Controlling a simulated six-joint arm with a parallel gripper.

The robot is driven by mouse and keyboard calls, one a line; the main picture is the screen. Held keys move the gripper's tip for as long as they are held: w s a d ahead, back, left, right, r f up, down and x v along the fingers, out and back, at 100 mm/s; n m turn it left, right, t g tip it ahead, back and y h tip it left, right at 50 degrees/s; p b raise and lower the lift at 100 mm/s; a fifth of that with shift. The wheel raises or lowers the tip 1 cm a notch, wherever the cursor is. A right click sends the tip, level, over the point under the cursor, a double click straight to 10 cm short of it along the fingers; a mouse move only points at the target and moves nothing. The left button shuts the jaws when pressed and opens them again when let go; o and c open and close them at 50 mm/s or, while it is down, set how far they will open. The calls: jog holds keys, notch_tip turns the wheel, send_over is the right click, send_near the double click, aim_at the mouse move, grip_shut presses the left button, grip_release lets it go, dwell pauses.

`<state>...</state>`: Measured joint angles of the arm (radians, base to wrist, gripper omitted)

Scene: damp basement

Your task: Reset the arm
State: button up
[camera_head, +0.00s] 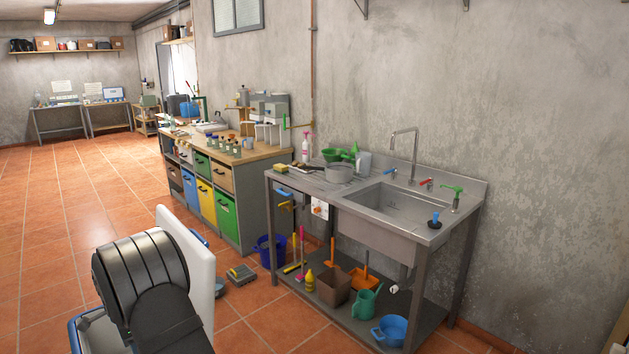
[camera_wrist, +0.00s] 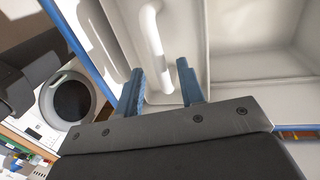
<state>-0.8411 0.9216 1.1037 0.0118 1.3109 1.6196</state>
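My gripper (camera_wrist: 160,68) shows in the wrist view, with its two blue fingers spread apart and nothing clearly held between them. A white curved tube or handle (camera_wrist: 152,35) lies beyond the gap between the fingers. I cannot tell whether it touches them. Around it are white walls with a blue edge. In the head view my black ribbed arm stands at the lower left, and my gripper is not visible there.
A white panel (camera_head: 203,275) stands right beside my arm in the head view. A metal sink table (camera_head: 352,208) stands to the right, with buckets and tools beneath. A wooden-topped workbench (camera_head: 262,153) is behind. The tiled floor at the left is clear. A round dark opening (camera_wrist: 71,101) shows in the wrist view.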

jog(key=f, duration=0.3)
jog(key=shift+s+d+f, duration=0.25)
jog(key=shift+s, duration=0.05)
notch_tip(320, 180, up, 11)
jog(key=shift+w, duration=0.1)
jog(key=s+d+r+m+y, duration=0.1)
jog(key=s+d+r+m, duration=0.15)
jog(key=s, duration=0.55)
jog(key=s+d+r+m, duration=0.1)
jog(key=s+m, duration=0.3)
jog(key=s, duration=0.5)
jog(key=s+f+m, duration=0.2)
jog(key=s+f, duration=0.3)
jog(key=s, duration=0.5)
jog(key=w+d+f+n, duration=0.4)
jog(key=w+d+f, duration=0.4)
jog(key=f, duration=0.1)
jog(key=shift+d+f, duration=0.2)
jog(key=shift+f, duration=0.1)
